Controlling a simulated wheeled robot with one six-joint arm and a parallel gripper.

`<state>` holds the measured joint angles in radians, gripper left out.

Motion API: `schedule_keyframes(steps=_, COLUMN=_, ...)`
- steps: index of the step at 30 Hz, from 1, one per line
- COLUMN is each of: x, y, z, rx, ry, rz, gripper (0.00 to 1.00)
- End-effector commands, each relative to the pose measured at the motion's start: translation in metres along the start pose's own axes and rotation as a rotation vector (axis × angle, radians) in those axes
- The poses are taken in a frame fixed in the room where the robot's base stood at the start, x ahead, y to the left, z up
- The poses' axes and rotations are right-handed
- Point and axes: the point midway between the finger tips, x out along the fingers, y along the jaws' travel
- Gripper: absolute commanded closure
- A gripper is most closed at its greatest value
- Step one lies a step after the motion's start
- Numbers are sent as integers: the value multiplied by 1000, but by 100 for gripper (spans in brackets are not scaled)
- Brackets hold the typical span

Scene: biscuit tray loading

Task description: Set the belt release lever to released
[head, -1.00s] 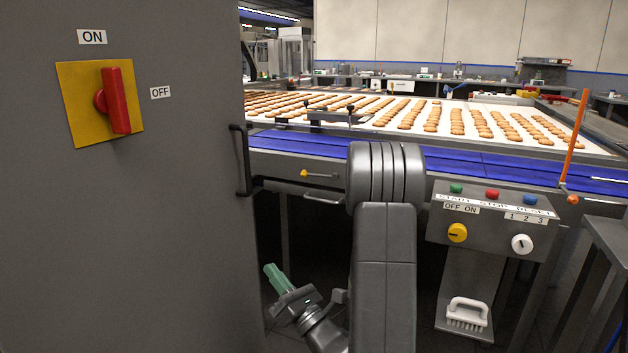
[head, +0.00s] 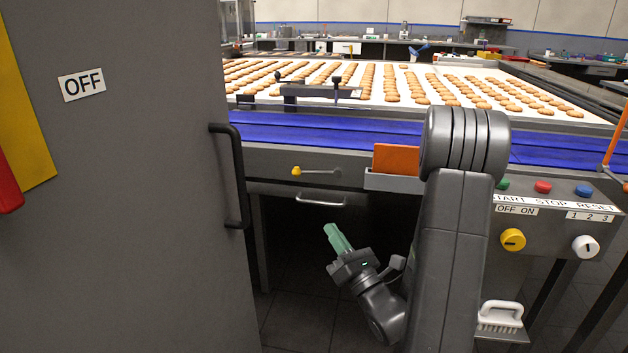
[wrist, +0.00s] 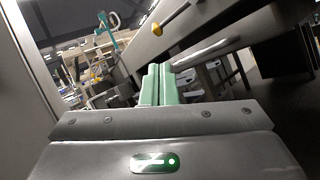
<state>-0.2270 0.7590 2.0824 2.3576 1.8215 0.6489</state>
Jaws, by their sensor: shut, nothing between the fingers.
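A small lever with a yellow knob (head: 297,171) and a thin metal rod lies roughly level on the grey front frame below the blue belt (head: 300,131). The knob also shows in the wrist view (wrist: 157,29), beyond the fingertips. An orange lever (head: 614,140) stands tilted at the right edge, partly cut off. No label shows which is the belt release lever. My gripper (head: 334,236), with green fingers, is shut and empty. It hangs below the yellow-knobbed lever and the drawer handle, apart from both. Its fingers also show in the wrist view (wrist: 157,82).
A grey cabinet (head: 140,230) with a black handle (head: 240,175) fills the left. A drawer handle (head: 320,200) sticks out under the frame. A control panel (head: 545,225) and a white brush (head: 499,315) are at the right. Biscuits lie on the white tray surface (head: 420,120) behind.

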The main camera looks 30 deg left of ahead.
Motion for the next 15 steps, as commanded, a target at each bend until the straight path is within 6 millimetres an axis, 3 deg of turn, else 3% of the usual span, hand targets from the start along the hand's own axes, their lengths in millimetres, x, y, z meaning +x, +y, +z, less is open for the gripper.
schedule_keyframes(steps=11, x=1, y=0, z=0, rx=0, ry=0, rz=0, gripper=100)
schedule_keyframes(steps=15, x=10, y=0, z=0, rx=-1, ry=-1, rz=3, gripper=100)
